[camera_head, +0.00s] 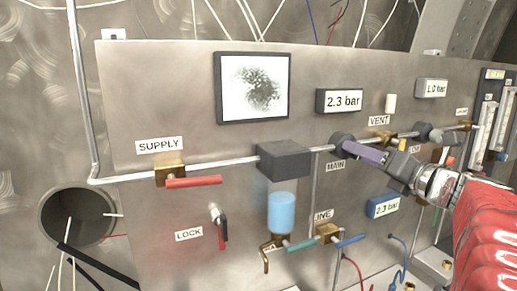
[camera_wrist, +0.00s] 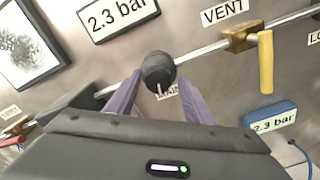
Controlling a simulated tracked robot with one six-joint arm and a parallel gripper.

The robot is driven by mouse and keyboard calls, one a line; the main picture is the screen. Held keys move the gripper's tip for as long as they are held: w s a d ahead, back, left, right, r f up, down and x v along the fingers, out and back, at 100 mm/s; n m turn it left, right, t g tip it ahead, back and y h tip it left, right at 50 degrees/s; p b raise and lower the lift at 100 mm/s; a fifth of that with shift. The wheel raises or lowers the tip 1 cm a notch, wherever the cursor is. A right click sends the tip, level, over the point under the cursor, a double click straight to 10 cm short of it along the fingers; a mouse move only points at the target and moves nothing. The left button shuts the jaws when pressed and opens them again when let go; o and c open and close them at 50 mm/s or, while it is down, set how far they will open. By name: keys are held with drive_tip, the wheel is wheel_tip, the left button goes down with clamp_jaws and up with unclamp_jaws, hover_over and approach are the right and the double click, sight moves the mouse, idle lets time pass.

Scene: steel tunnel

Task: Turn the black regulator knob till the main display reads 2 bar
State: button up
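The black regulator knob (camera_head: 341,139) sits on the pipe above the MAIN label. It also shows in the wrist view (camera_wrist: 158,69). The main display (camera_head: 340,101) above it reads 2.3 bar, as it does in the wrist view (camera_wrist: 117,16). My gripper (camera_wrist: 160,80) has purple fingers that point at the knob, one toward each side of its lower edge. The fingers look spread wider than the knob, with a gap between them. Whether a fingertip touches the knob is unclear. In the head view, my gripper (camera_head: 352,147) is right at the knob's lower right.
A blue-framed display (camera_head: 383,207) below right also reads 2.3 bar; another (camera_head: 432,88) reads about 1.0 bar. The VENT valve with a yellow handle (camera_wrist: 266,62) is right of the knob.

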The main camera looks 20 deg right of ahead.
drive_tip(key=shift+o, duration=0.2)
drive_tip(key=shift+r, duration=0.1)
drive_tip(key=s, duration=1.3)
drive_tip(key=shift+s+d, duration=0.2)
drive_tip(key=shift+s, duration=0.2)
drive_tip(key=shift+s+a+n, duration=0.1)
drive_tip(key=shift+n, duration=2.9)
drive_tip(key=w, duration=1.3)
drive_tip(key=shift+w+a, duration=0.15)
drive_tip(key=shift+w, duration=0.25)
